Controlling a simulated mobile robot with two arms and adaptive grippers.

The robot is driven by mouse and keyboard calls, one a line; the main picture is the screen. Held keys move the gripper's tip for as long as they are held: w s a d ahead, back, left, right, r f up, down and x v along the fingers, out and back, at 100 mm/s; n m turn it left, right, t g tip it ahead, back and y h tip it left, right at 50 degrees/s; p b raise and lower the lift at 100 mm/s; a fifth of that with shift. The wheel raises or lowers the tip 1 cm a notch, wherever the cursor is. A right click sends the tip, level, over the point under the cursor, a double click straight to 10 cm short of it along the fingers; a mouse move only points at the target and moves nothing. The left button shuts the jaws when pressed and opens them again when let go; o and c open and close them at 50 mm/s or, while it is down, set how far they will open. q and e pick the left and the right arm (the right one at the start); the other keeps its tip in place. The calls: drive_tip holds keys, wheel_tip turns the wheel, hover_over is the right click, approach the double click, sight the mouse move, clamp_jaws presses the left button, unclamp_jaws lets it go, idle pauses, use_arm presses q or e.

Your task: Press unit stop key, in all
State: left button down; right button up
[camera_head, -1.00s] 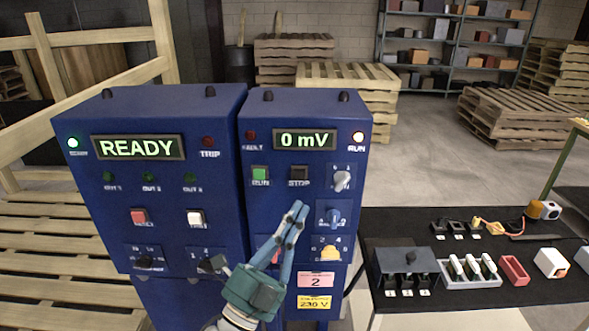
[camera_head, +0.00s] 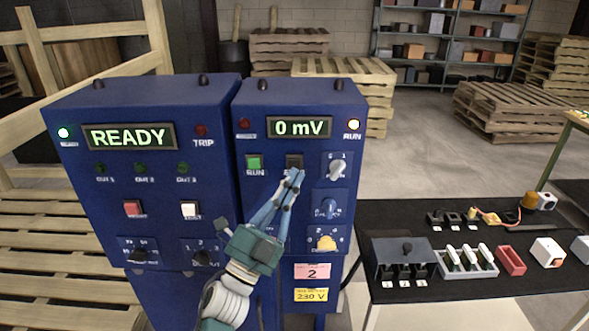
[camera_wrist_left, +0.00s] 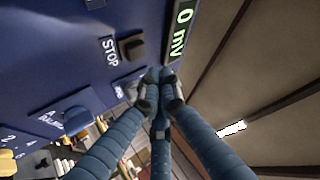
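The dark square stop key (camera_head: 294,160) is on the front of the right blue cabinet (camera_head: 262,205), beside the green run key (camera_head: 253,165). The stop key also shows in the left wrist view (camera_wrist_left: 132,47), with the STOP label next to it. My left gripper (camera_head: 295,174) is shut and empty, its fingertips together just below the stop key in the head view. In the left wrist view the joined fingertips (camera_wrist_left: 160,78) are beside the key, apart from it in the picture. Contact cannot be told. The display (camera_head: 299,127) reads 0 mV and the RUN lamp (camera_head: 354,125) is lit.
Rotary knobs (camera_head: 337,168) stand out right of the stop key. The left blue cabinet (camera_head: 75,180) reads READY. A black-topped table (camera_head: 400,217) with small parts stands at the right. Pallets and a shelf are behind.

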use_arm(q)
drive_tip(key=shift+w, duration=0.85)
drive_tip(key=shift+w+b, duration=0.1)
drive_tip(key=shift+b, duration=0.2)
idle(0.6)
drive_tip(key=shift+w, duration=0.35)
drive_tip(key=shift+w+b, duration=0.45)
idle(0.6)
drive_tip(key=shift+s, duration=0.2)
drive_tip(key=shift+s+p, duration=0.35)
drive_tip(key=shift+s, duration=0.4)
